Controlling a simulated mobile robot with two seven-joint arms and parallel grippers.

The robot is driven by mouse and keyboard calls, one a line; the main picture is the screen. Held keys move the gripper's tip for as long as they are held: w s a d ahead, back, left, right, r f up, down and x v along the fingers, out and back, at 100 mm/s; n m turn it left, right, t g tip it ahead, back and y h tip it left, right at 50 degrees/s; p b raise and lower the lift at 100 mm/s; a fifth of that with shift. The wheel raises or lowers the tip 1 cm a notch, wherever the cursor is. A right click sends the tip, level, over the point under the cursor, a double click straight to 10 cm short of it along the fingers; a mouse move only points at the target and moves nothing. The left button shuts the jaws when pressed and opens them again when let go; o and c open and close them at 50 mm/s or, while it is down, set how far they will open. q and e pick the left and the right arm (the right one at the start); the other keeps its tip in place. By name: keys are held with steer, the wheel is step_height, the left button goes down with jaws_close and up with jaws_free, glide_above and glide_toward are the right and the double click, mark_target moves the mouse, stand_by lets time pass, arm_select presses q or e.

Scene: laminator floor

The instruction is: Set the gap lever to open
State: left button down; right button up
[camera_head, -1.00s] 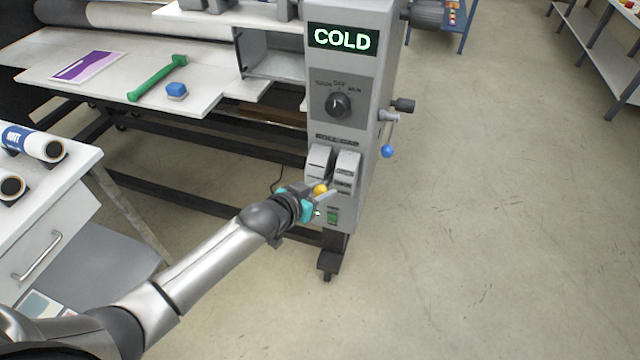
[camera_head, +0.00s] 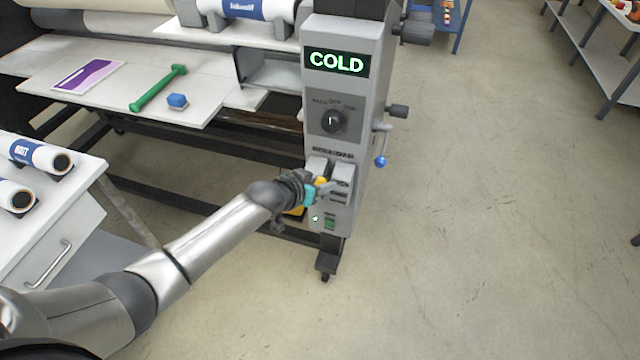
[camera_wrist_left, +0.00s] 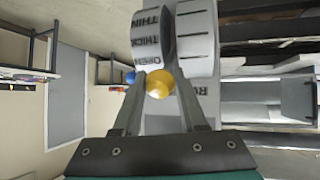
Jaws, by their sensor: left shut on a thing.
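The gap lever's yellow knob (camera_wrist_left: 159,84) sits between my left gripper's fingers in the left wrist view. My left gripper (camera_head: 322,187) is shut on this knob at the front of the laminator's end cabinet. The lever's grey housing (camera_head: 341,178) stands behind the gripper. In the left wrist view its drum (camera_wrist_left: 150,42) carries the words THIN, THICK and OPEN, and OPEN is the marking closest to the knob. The gripper partly hides the knob and lever in the head view. My right gripper is not in view.
The cabinet has a COLD display (camera_head: 336,63), a dark rotary dial (camera_head: 333,121) and a crank with a blue knob (camera_head: 381,162). A green tool (camera_head: 158,88) and a blue block (camera_head: 177,101) lie on the feed table.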

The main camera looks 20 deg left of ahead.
arm_select(q)
steer(key=shift+w+r, duration=0.25)
steer(key=shift+r, duration=0.05)
steer(key=c, duration=0.8)
jaws_free()
steer(key=o, duration=0.3)
steer(key=shift+f, duration=0.15)
steer(key=shift+o, duration=0.2)
steer(key=shift+s, duration=0.15)
steer(key=shift+f, duration=0.1)
steer(key=shift+s+a+r, duration=0.25)
steer(key=shift+s+r, duration=0.15)
steer(key=shift+s, duration=0.15)
steer(key=p+v, duration=0.2)
steer(key=v, duration=1.1)
steer(key=shift+s+r, duration=0.3)
